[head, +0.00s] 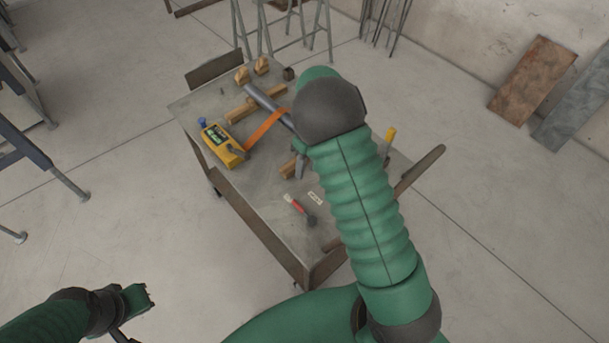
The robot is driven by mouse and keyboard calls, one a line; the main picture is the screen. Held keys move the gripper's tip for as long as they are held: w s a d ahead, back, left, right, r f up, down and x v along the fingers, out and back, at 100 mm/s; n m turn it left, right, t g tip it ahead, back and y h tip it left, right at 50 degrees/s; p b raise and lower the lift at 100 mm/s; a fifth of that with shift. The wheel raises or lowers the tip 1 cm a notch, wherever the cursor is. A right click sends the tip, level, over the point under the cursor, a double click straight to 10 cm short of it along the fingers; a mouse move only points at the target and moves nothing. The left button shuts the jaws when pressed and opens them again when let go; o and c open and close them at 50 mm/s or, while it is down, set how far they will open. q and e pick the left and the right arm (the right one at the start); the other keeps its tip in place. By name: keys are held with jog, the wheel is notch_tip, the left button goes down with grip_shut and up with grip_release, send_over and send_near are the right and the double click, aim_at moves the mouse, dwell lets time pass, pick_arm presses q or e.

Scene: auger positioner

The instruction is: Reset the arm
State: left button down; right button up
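A grey metal cart (195,105) stands ahead of me. On its top lie a dark grey tube (262,97) with wooden blocks (242,110) beside it, an orange strap (266,129) and a yellow box with a display (222,146). My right arm reaches over the cart and hides part of its top and the far end of the tube. My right gripper (300,164) is mostly hidden behind that arm, low over the cart top; its opening cannot be made out. My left gripper (128,312) is low at the left, away from the cart, and its fingers are unclear.
A red-handled hammer (301,209) and a small white label (315,198) lie near the cart's front. A yellow-handled tool (389,140) is at its right. Metal stands (282,30) are behind, and rusty plates (533,78) lean on the wall.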

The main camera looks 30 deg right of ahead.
dwell(0.4)
jog(key=s+a+r+n+t, duration=0.1)
jog(key=s+a+n, duration=0.3)
jog(key=n, duration=0.7)
jog(key=s+a+r+n+t+h, duration=0.1)
jog(key=s+a+r+n, duration=0.2)
jog(key=n, duration=0.9)
jog(key=s+a+r+n+t+h, duration=0.1)
jog(key=s+a+r+n, duration=0.1)
jog(key=s+a+n, duration=0.2)
jog(key=s+n, duration=0.3)
jog(key=n, duration=0.4)
jog(key=shift+a+r+n, duration=0.2)
jog(key=shift+a+n, duration=0.1)
